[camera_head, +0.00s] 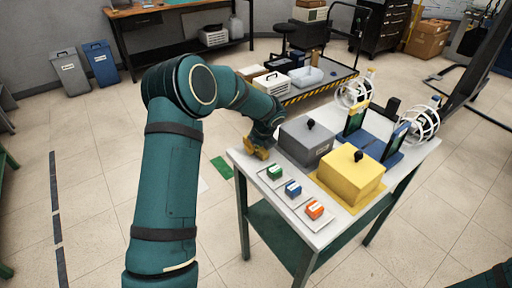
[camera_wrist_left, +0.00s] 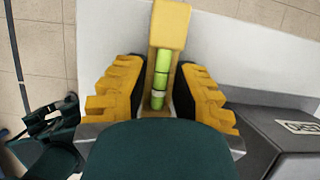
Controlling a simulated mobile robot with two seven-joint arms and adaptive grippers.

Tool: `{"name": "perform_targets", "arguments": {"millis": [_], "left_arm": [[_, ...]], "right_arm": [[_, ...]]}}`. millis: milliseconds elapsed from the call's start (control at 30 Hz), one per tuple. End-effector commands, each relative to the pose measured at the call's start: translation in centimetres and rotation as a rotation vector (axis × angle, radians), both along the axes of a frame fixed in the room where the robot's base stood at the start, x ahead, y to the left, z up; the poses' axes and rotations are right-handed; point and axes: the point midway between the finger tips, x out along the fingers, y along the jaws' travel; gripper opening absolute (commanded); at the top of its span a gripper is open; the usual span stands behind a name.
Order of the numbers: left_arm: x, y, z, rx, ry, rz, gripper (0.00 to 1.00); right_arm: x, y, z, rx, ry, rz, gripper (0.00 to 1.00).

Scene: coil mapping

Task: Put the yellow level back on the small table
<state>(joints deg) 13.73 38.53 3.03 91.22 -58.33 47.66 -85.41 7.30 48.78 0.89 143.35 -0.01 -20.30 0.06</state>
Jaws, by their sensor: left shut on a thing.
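The yellow level (camera_wrist_left: 167,25) shows in the left wrist view as a yellow bar with a bright green vial. My left gripper (camera_wrist_left: 160,80) is shut on it, with a yellow-padded finger on each side. The level points away from the gripper over the white top of the small table (camera_head: 241,158). In the head view my left gripper (camera_head: 256,150) is at the table's left corner, beside the grey box. The level is hard to make out there. I cannot tell whether it touches the tabletop. My right gripper is not in view.
On the small table are a grey lidded box (camera_head: 304,143), a yellow lidded box (camera_head: 350,175), and small green (camera_head: 275,172), blue (camera_head: 293,188) and orange (camera_head: 314,209) blocks. White round cage-like frames (camera_head: 424,122) stand at the back. A low cart (camera_head: 318,88) stands behind.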

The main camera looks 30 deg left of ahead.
Motion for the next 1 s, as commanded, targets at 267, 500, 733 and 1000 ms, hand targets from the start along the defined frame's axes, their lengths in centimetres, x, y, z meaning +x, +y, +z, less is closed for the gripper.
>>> {"name": "perform_targets", "arguments": {"millis": [267,500,733,1000], "left_arm": [[0.0,0.0,-0.1,0.000,0.000,0.000,0.39],[0.0,0.0,-0.1,0.000,0.000,0.000,0.49],[0.0,-0.2,0.8,0.000,-0.002,-0.001,0.49],[-0.7,-2.0,5.5,0.000,-0.004,-0.002,0.49]], "right_arm": [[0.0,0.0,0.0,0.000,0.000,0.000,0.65],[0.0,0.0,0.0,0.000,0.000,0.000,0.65],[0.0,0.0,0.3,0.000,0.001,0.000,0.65],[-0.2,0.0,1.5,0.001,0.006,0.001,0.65]]}}
